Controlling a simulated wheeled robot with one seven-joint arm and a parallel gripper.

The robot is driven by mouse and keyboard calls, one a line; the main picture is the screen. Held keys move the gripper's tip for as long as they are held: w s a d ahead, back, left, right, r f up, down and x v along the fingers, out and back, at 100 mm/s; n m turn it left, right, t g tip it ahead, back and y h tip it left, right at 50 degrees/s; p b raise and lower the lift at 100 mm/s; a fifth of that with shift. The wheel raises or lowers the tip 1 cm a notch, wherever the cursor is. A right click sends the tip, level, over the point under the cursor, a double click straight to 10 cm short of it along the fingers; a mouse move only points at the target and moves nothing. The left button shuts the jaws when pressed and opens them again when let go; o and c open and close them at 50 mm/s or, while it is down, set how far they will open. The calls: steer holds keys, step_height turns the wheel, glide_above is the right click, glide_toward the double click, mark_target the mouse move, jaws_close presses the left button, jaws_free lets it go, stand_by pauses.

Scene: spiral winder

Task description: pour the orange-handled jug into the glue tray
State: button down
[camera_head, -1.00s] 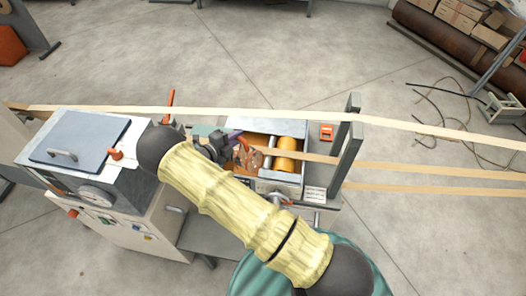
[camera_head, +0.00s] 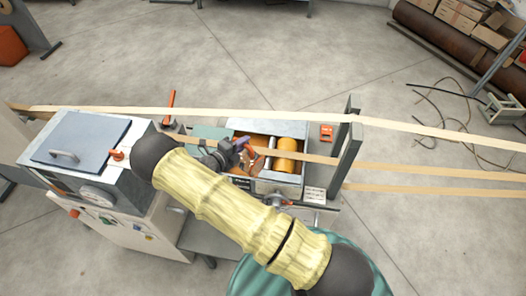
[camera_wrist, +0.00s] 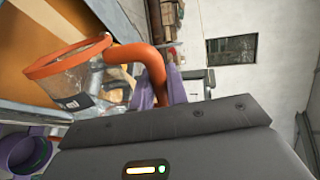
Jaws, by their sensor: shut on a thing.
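The jug (camera_wrist: 75,75) is clear, with an orange rim and an orange handle (camera_wrist: 150,60). In the wrist view my gripper (camera_wrist: 170,88) has its purple fingers shut on the handle. The jug's rim slants in that view; I see no stream leaving it. In the head view my gripper (camera_head: 241,146) holds the jug (camera_head: 252,163) over the left part of the glue tray (camera_head: 305,180). The tray is an open grey metal box with orange rollers (camera_head: 285,147). The jug and gripper hide part of its inside.
A tan strip (camera_head: 240,113) runs across behind the tray, and others leave it to the right past a dark upright frame (camera_head: 346,150). A grey lidded machine (camera_head: 75,140) with a gauge stands left. A purple container (camera_wrist: 28,153) shows lower left in the wrist view.

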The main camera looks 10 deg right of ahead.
steer(key=shift+s+d+f+m, duration=0.1)
steer(key=shift+s+d+m, duration=0.55)
steer(key=shift+s, duration=0.25)
steer(key=shift+s+d+r+m+t+y+p, duration=0.1)
steer(key=shift+s+d+r+m+t+p, duration=0.1)
steer(key=shift+s+d+m+p, duration=0.25)
steer(key=shift+s+d+r+m+t+y+p, duration=0.1)
steer(key=shift+s+d+r+m+t, duration=0.2)
steer(key=shift+s+m, duration=0.35)
steer(key=shift+s+d+m+t+y+p, duration=0.1)
steer(key=shift+s+d+m+p, duration=0.2)
steer(key=shift+s+d+m, duration=0.2)
steer(key=shift+s+d+f+m, duration=0.15)
steer(key=shift+s+f+m, duration=0.05)
steer(key=shift+m, duration=0.35)
steer(key=shift+s+d+f+m+t, duration=0.2)
steer(key=shift+s+d+m+t, duration=0.1)
steer(key=shift+s+m, duration=0.25)
steer(key=shift+s+d+f+m+t, duration=0.2)
steer(key=shift+s+d+m, duration=0.15)
steer(key=shift+m, duration=0.4)
